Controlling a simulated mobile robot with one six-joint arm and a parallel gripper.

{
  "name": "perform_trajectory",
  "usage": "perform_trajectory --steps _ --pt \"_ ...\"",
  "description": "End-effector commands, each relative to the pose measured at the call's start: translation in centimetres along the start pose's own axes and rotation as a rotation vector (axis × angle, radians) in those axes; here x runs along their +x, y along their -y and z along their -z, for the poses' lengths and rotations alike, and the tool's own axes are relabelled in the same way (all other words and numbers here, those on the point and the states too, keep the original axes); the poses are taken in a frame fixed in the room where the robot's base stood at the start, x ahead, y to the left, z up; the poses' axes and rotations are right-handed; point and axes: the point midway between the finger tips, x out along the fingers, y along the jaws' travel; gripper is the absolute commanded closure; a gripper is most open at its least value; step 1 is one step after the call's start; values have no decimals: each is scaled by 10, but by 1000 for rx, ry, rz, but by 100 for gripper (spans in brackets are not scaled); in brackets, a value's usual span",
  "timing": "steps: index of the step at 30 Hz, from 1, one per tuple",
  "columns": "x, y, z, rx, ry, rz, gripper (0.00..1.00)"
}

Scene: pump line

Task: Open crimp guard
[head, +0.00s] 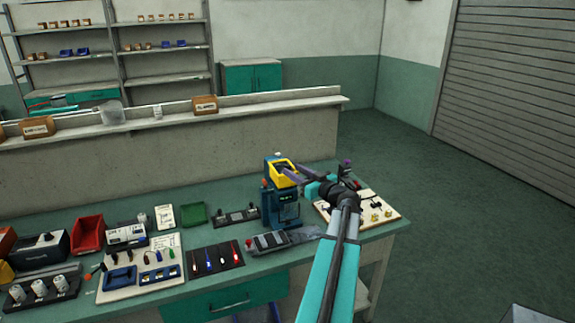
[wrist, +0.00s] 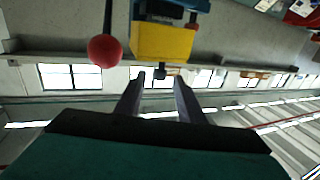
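The crimp press is a blue machine (head: 283,208) on the bench. Its yellow guard (head: 277,178) is at the top, and it also shows in the wrist view (wrist: 163,42). A small dark tab (wrist: 160,73) sticks out from the guard's edge. My gripper (head: 288,171) reaches to the guard from the right. In the wrist view my gripper (wrist: 158,79) is open, with its two fingers apart. The tab lies in line with the gap between the fingertips; I cannot tell whether they touch it. A red ball knob (wrist: 105,50) is left of the guard in that view.
A pale board with brass parts (head: 378,213) lies right of the press, partly behind my arm. A grey device (head: 268,241) is in front of the press. A dark tool tray (head: 216,259) lies to the left. A raised ledge (head: 275,103) runs behind the bench.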

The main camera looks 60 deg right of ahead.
Motion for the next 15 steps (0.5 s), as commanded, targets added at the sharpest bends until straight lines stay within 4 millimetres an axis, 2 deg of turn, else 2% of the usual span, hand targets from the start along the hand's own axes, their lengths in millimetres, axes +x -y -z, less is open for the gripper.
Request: perform_trajectory --steps 1,6,15 --pt "9 -1 2 1 1 2 65" --pt "29 -1 2 0 -1 2 65" --pt "43 1 0 0 0 1 65"
